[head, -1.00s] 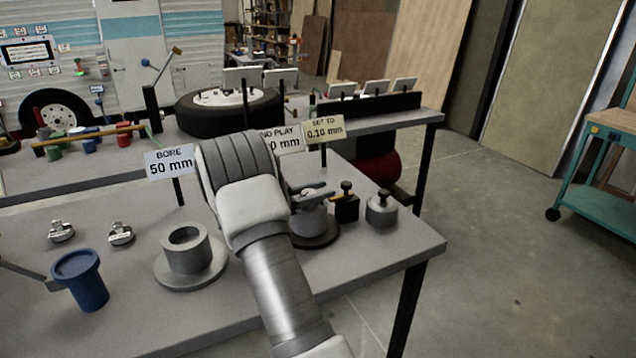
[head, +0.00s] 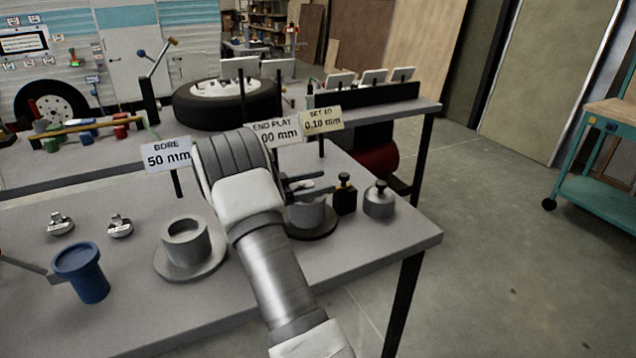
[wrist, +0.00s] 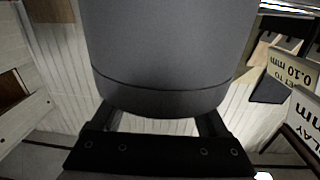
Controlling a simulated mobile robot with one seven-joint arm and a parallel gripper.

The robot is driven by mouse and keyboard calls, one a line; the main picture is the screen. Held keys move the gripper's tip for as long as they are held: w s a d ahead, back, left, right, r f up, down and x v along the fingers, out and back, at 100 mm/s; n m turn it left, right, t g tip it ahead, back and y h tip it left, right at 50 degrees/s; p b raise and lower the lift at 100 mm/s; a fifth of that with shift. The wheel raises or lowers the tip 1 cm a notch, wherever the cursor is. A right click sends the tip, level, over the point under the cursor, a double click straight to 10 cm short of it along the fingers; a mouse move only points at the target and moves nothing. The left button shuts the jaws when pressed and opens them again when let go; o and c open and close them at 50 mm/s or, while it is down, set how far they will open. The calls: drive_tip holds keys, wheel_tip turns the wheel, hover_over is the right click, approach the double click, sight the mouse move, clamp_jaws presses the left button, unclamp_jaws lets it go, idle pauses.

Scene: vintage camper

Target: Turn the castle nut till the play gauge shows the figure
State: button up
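My gripper (head: 310,187) is at the top of a grey hub (head: 307,214) on a dark round base, near the bench's right end. Its two dark fingers lie level around a light metal piece on the hub, probably the castle nut; contact is unclear. In the wrist view, the finger bases (wrist: 160,126) stand apart, and a large grey rounded body hides the tips. The end play sign (head: 276,132) shows "00 mm", with its first part hidden behind my arm. The set-to sign (head: 321,120) reads 0.10 mm and also shows in the wrist view (wrist: 292,72).
A black block with a knob (head: 344,196) and a grey knobbed weight (head: 380,200) stand close right of the hub. Left are a grey bored cylinder (head: 186,240), a blue cup (head: 82,272) and the bore sign (head: 168,154). The bench front between them is clear.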

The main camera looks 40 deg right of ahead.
drive_tip(key=shift+r, duration=0.4)
drive_tip(key=r+p, duration=0.1)
drive_tip(key=r, duration=0.1)
drive_tip(key=s+r, duration=0.1)
drive_tip(key=r, duration=0.1)
drive_tip(key=shift+d+r+p, duration=0.1)
drive_tip(key=shift+d+p, duration=0.1)
drive_tip(key=shift+p, duration=0.15)
drive_tip(key=s+d+r+p, duration=0.2)
drive_tip(key=s+d+r, duration=0.2)
drive_tip(key=s, duration=0.5)
drive_tip(key=shift+s+d+r, duration=0.2)
drive_tip(key=shift+s+r, duration=0.15)
drive_tip(key=shift+r, duration=0.6)
drive_tip(key=shift+w, duration=0.1)
